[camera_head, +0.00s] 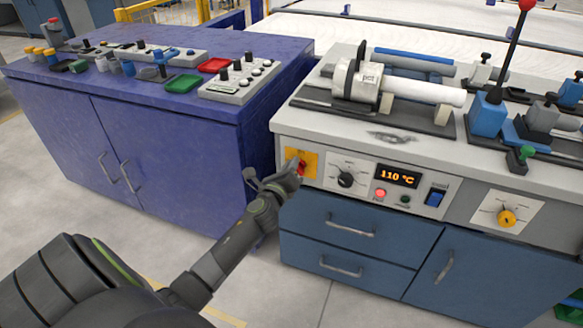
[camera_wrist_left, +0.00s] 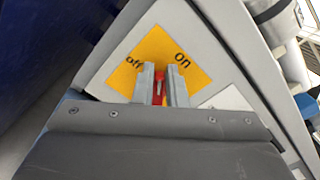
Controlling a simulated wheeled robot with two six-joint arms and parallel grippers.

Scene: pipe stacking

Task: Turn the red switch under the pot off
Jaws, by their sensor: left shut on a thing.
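The red switch (camera_head: 302,168) sits on a yellow plate (camera_head: 292,157) at the left end of the grey bench's front panel. My left gripper (camera_head: 290,174) is at that plate and partly covers it. In the left wrist view the red switch (camera_wrist_left: 158,88) is between the two grey fingers of my left gripper (camera_wrist_left: 161,86), which are shut on it. The yellow plate (camera_wrist_left: 160,45) carries the words "off" at left and "on" at right; the switch's exact setting is hard to tell. A white cylinder (camera_head: 357,80) with a small label lies on the bench above the switch. My right gripper is not visible.
Right of the switch are a black knob (camera_head: 346,180), a display (camera_head: 398,176) reading 110 °C, a lit red button (camera_head: 380,194) and a blue rocker switch (camera_head: 436,196). A purple cabinet (camera_head: 170,145) stands at left. Blue drawers (camera_head: 345,228) are below.

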